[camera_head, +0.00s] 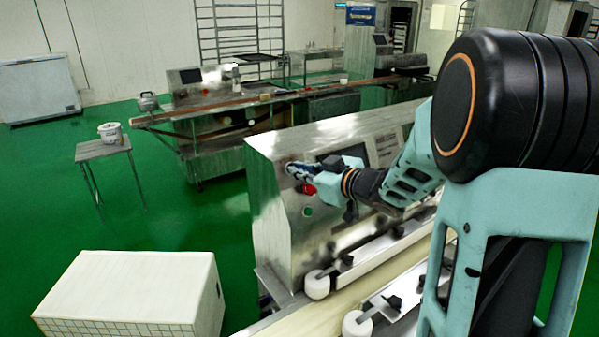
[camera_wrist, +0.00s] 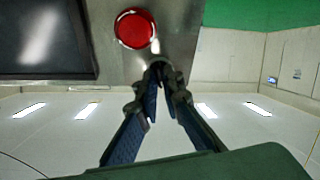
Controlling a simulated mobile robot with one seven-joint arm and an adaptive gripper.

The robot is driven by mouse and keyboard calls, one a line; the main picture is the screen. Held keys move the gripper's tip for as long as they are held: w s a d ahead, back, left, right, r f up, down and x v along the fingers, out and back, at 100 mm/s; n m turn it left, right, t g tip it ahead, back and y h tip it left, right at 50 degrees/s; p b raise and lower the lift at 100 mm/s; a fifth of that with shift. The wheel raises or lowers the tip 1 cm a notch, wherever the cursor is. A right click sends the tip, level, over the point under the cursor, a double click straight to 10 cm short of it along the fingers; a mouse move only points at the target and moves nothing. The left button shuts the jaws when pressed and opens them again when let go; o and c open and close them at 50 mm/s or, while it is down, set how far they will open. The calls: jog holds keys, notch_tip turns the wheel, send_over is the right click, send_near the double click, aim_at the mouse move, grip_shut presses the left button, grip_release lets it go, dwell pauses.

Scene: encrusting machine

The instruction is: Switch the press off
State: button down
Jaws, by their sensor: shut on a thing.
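The press is the steel machine (camera_head: 280,235) in the middle of the head view, with a sloped front panel. A red button (camera_head: 308,189) and a green button (camera_head: 307,211) sit on its left end. The red button is also large in the wrist view (camera_wrist: 134,28), beside a dark screen (camera_wrist: 40,38). My gripper (camera_head: 293,170) is at the panel just above the red button. In the wrist view its fingertips (camera_wrist: 160,72) meet at the panel edge, shut on a small dark switch knob, mostly hidden between them. The knob's setting cannot be told.
White rollers (camera_head: 318,285) and a pale belt (camera_head: 310,322) lie in front of the panel. A white tiled box (camera_head: 135,285) stands at the lower left. A small table (camera_head: 103,150) with a tub is farther back. Green floor is open between them.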

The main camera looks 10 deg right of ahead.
jog(key=n+g, duration=0.1)
jog(key=n, duration=0.4)
jog(key=shift+w+n+y, duration=0.1)
jog(key=shift+n+y, duration=0.3)
jog(key=shift+n, duration=0.3)
jog(key=c, duration=2.1)
grip_release()
jog(key=shift+d+r, duration=0.1)
jog(key=v, duration=1.2)
jog(key=shift+r, duration=0.1)
